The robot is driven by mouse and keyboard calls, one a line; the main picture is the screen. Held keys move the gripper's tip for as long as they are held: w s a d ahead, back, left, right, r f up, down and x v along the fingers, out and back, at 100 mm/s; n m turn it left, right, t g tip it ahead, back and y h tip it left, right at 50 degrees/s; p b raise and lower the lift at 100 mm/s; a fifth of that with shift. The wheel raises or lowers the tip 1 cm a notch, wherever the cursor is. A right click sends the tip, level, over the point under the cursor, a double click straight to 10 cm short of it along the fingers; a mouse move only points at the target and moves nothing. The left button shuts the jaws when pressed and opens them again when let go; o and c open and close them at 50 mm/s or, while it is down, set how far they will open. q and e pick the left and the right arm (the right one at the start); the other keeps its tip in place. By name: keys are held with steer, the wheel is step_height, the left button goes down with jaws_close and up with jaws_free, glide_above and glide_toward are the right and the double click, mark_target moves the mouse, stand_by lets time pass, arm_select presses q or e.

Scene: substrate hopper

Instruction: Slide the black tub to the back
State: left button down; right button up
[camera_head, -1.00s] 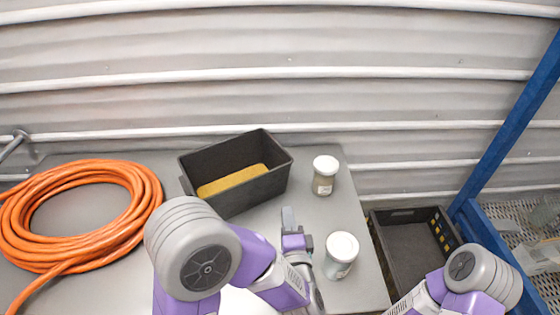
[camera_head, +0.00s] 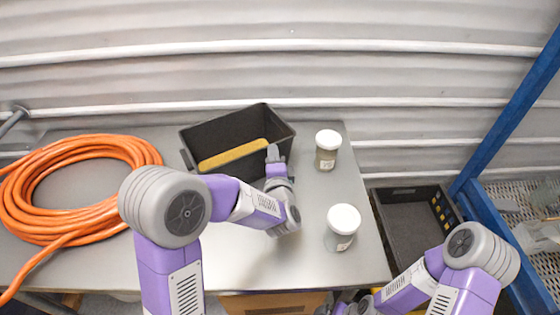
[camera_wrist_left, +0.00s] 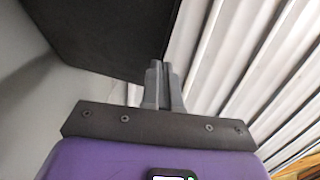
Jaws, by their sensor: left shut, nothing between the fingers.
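The black tub (camera_head: 222,171) stands upright on the grey table, towards its back edge, with a yellow layer inside. My left gripper (camera_head: 272,151) is shut and empty. Its fingers overlap the right part of the tub's front wall in the head view. In the left wrist view the shut fingers (camera_wrist_left: 162,72) point at the dark tub wall (camera_wrist_left: 100,38), by its lower edge. They are touching it or very close; I cannot tell which. My right arm comes in at the lower right, and its fingers are out of the picture.
A coiled orange hose (camera_head: 128,152) lies left of the tub. Two white-lidded jars (camera_head: 327,150) (camera_head: 342,228) stand to the right. A ribbed wall (camera_head: 400,75) rises behind the table (camera_head: 240,262). A dark crate (camera_head: 408,223) sits beyond the right edge.

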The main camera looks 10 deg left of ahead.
stand_by(0.3)
arm_select(q)
steer(key=a, duration=0.1)
steer(key=w+a+p, duration=0.1)
steer(key=a, duration=0.1)
steer(key=w+a, duration=0.1)
steer(key=a, duration=0.1)
steer(key=shift+w+a, duration=0.2)
steer(key=p, duration=0.2)
glide_toward(258, 150)
steer(key=d, duration=0.3)
steer(key=shift+w+a, duration=0.1)
